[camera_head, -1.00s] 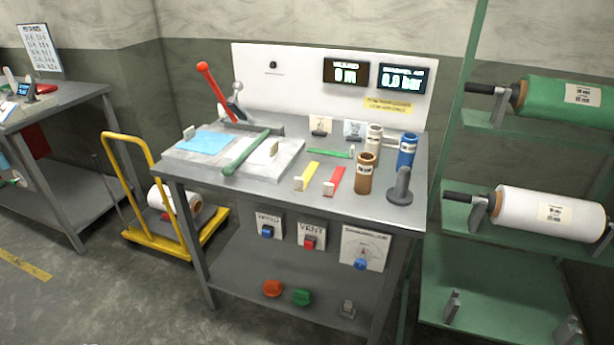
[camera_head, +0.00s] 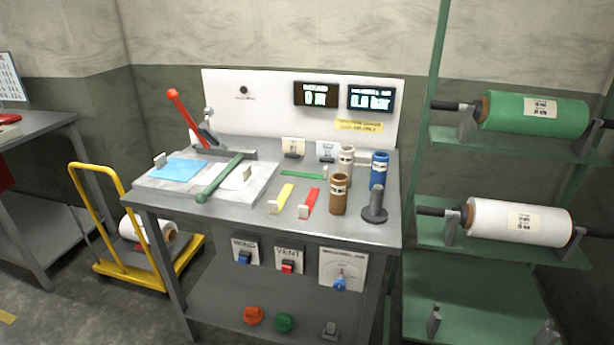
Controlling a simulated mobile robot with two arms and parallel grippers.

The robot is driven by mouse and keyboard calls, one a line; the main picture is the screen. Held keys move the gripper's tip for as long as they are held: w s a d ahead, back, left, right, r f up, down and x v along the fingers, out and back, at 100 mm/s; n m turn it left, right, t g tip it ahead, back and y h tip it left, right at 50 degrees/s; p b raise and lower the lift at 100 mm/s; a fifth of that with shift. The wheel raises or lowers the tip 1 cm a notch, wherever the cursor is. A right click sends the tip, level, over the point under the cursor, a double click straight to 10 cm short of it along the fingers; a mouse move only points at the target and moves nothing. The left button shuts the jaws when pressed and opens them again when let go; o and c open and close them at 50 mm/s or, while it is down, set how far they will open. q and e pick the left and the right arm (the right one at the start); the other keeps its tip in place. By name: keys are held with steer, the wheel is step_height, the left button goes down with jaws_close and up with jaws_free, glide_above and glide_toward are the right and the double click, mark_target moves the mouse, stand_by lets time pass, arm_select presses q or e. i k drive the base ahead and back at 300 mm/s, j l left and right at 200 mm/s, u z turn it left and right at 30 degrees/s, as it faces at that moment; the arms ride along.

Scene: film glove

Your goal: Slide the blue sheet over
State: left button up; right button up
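The blue sheet (camera_head: 174,170) lies flat on the left part of a pale grey plate (camera_head: 222,200) on the workbench. A green bar (camera_head: 219,178) lies slantwise across the plate, just right of the sheet. A white piece (camera_head: 238,178) lies right of the bar. A small upright block (camera_head: 160,160) stands at the sheet's far left edge. A lever with a red handle (camera_head: 184,108) rises behind the plate. Neither of my grippers shows in the head view.
Yellow (camera_head: 281,198) and red (camera_head: 309,202) strips, a brown spool (camera_head: 339,193), a blue spool (camera_head: 379,169) and a dark post (camera_head: 375,204) occupy the bench's right side. A yellow trolley (camera_head: 130,262) stands left. A green rack (camera_head: 480,260) with rolls stands right.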

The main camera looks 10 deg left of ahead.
mark_target(178, 170)
steer(key=u, duration=1.25)
steer(key=i+j+z, duration=0.2)
steer(key=z, duration=0.25)
steer(key=i+j+z, duration=0.35)
steer(key=z, duration=0.15)
